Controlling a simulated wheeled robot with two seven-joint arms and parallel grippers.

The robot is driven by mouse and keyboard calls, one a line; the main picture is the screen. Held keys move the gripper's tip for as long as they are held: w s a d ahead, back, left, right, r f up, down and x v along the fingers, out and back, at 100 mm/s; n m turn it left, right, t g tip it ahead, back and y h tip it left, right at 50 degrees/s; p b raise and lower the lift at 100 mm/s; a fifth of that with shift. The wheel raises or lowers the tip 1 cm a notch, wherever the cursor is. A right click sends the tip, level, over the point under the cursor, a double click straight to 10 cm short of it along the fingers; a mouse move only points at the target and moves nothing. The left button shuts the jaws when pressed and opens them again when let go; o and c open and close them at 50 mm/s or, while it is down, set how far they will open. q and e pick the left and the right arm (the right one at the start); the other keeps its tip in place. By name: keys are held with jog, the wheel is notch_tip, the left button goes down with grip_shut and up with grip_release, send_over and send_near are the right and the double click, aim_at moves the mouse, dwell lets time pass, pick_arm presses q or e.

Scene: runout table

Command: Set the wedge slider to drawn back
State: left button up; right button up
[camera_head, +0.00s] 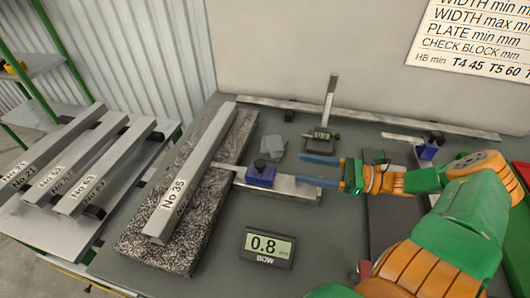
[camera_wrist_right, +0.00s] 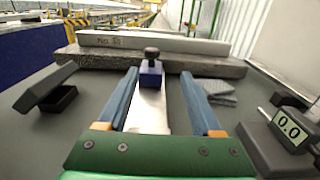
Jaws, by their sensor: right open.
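The wedge slider (camera_head: 260,174) is a small blue block with a black knob, on a flat metal strip (camera_head: 292,190) beside the speckled slab. It also shows in the right wrist view (camera_wrist_right: 151,77), straight ahead at fingertip level. My right gripper (camera_head: 303,170) is open, with its two blue fingers level and pointing left at the slider. In the right wrist view the fingers (camera_wrist_right: 160,75) stand on either side of the strip, with a gap between each finger and the block. I see no contact. My left gripper is not in view.
A bar marked No 35 (camera_head: 195,170) lies on the speckled slab (camera_head: 150,247). A display reading 0.8 (camera_head: 267,247) stands in front. An upright gauge (camera_head: 321,135) stands behind my gripper, near a grey cloth (camera_head: 272,146). Another blue block (camera_head: 428,150) is at right.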

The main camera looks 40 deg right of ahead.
aim_at(260, 162)
jog(key=w+a, duration=0.1)
jog(key=a, duration=0.2)
jog(key=w+a+r+b, duration=0.1)
jog(key=a, duration=0.1)
jog(key=shift+w+a, duration=0.15)
jog(key=shift+w, duration=0.2)
jog(key=x, duration=0.3)
jog(key=b+x, duration=0.1)
jog(key=shift+w+d+f, duration=0.15)
jog(key=shift+w+d, duration=0.1)
jog(key=shift+w, duration=0.2)
jog(key=shift+w+a, duration=0.25)
jog(key=shift+w, duration=0.05)
jog(key=shift+w+a, duration=0.2)
jog(key=shift+a, duration=0.25)
jog(key=shift+d, duration=0.1)
jog(key=c, duration=0.5)
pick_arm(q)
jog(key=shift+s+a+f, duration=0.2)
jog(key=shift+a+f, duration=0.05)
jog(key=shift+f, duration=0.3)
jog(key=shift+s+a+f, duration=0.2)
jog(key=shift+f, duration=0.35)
pick_arm(e)
grip_shut()
